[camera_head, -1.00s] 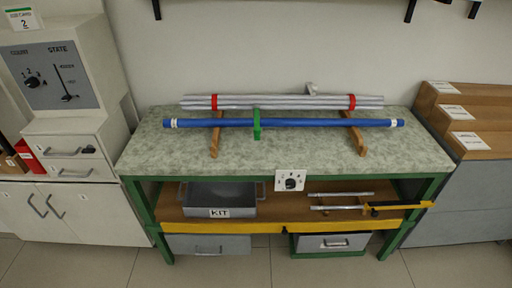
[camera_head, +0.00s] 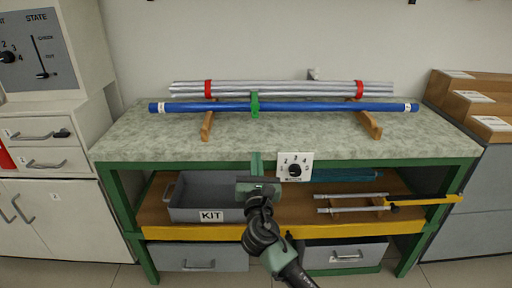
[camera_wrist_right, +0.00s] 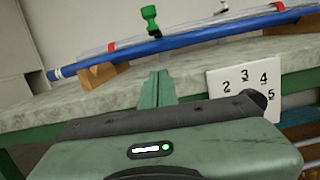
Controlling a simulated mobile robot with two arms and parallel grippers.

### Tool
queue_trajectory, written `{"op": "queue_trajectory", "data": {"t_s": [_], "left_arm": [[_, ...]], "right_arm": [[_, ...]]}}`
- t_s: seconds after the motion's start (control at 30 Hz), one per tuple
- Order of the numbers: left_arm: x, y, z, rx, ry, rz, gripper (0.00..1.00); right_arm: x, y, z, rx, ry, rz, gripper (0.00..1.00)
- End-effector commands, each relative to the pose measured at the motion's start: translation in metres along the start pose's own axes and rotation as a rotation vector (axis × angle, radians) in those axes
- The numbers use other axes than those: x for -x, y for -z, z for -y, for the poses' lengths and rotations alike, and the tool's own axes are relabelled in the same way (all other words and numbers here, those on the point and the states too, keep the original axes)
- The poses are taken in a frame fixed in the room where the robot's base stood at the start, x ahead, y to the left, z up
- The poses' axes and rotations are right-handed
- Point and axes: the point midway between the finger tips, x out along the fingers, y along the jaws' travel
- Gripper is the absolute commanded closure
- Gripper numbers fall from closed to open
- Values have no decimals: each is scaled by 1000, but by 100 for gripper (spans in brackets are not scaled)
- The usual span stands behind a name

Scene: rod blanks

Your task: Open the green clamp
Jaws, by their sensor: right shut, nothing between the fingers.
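The green clamp (camera_head: 254,105) sits around the blue rod (camera_head: 330,107) left of its middle, on the workbench top. It also shows in the right wrist view (camera_wrist_right: 149,18), standing up above the blue rod (camera_wrist_right: 180,42). I cannot tell from its shape whether it is open or shut. My right gripper (camera_head: 257,163) is shut and empty, in front of the bench's front edge and below the clamp. Its closed fingers (camera_wrist_right: 157,88) point toward the bench in the right wrist view. My left gripper is not in view.
Silver rods with red bands (camera_head: 285,89) lie behind the blue rod on wooden supports (camera_head: 207,126). A numbered dial plate (camera_head: 295,167) is on the bench's front edge, right of my gripper. A grey KIT tray (camera_head: 190,213) stands on the shelf below. The front benchtop is clear.

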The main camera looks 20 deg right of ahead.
Motion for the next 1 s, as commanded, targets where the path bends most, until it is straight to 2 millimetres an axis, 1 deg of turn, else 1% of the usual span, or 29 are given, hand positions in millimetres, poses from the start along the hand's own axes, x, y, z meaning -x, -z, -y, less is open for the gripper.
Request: {"op": "queue_trajectory", "data": {"t_s": [0.03, 0.07, 0.13, 0.2, 0.43, 0.53, 0.67, 0.9, 1.0], "left_arm": [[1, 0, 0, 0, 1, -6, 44], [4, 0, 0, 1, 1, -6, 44], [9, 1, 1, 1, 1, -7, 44], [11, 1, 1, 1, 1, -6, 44], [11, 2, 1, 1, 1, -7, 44], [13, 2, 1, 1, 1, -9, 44], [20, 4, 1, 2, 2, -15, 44], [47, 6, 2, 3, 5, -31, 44], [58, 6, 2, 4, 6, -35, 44]], "right_arm": [[0, -12, -1, 37, 4, 41, 100], [0, -20, -1, 55, 8, 58, 100], [0, -29, -2, 80, 12, 78, 100], [0, -32, -2, 88, 14, 82, 100], [-1, -31, -2, 86, 13, 79, 100], [-6, -31, -2, 85, 13, 80, 100], [-23, -33, -2, 85, 13, 81, 100], [-67, -35, -1, 84, 14, 79, 100], [-82, -36, -1, 83, 13, 79, 100]]}}
